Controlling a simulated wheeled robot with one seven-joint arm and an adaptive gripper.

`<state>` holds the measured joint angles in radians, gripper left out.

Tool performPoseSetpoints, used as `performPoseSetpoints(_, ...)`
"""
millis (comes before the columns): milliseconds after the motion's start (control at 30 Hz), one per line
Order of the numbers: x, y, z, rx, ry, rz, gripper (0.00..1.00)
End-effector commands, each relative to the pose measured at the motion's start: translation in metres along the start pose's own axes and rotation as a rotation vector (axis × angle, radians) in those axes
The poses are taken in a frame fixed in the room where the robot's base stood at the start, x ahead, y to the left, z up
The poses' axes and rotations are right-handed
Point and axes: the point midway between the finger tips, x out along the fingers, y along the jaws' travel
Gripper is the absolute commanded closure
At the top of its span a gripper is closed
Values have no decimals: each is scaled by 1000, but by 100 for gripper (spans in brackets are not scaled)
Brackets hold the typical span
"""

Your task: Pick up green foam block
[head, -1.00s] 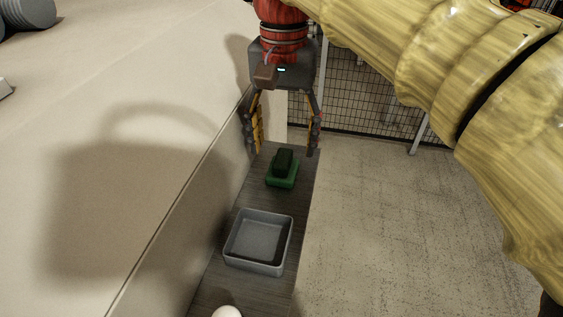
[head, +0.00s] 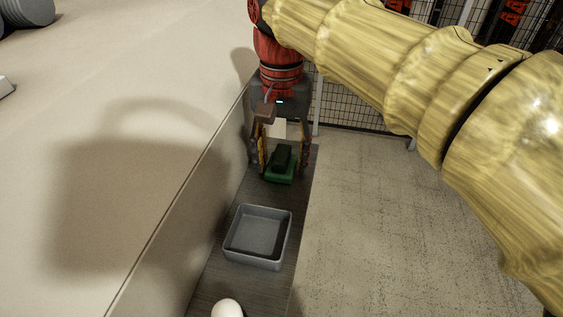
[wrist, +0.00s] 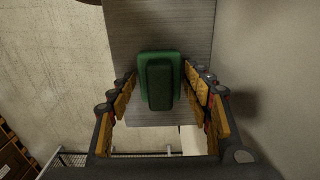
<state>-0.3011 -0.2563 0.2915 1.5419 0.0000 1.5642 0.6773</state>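The green foam block (head: 280,172) lies on the narrow dark shelf, with a darker raised part on top of a wider green base. It also shows in the wrist view (wrist: 160,82), between the two fingers. My gripper (head: 281,168) is open and points down over the block, with one finger on each side. In the wrist view my gripper (wrist: 160,92) shows a gap between each finger and the block. The head view does not show clearly how far above the shelf the fingertips are.
A grey open tray (head: 257,238) stands on the shelf (head: 262,194) nearer to me, and looks empty. A white round object (head: 227,309) is at the bottom edge. A pale wall (head: 170,200) runs along the shelf's left. Concrete floor and a mesh fence (head: 365,147) lie to the right.

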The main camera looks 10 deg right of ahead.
Motion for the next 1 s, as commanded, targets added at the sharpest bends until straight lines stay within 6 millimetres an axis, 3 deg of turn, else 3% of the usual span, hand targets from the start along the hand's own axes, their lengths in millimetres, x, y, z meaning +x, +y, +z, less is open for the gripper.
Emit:
performPoseSetpoints(567,0,0,0,0,0,0,84)
performPoseSetpoints(1000,-11,0,0,0,1,-1,84)
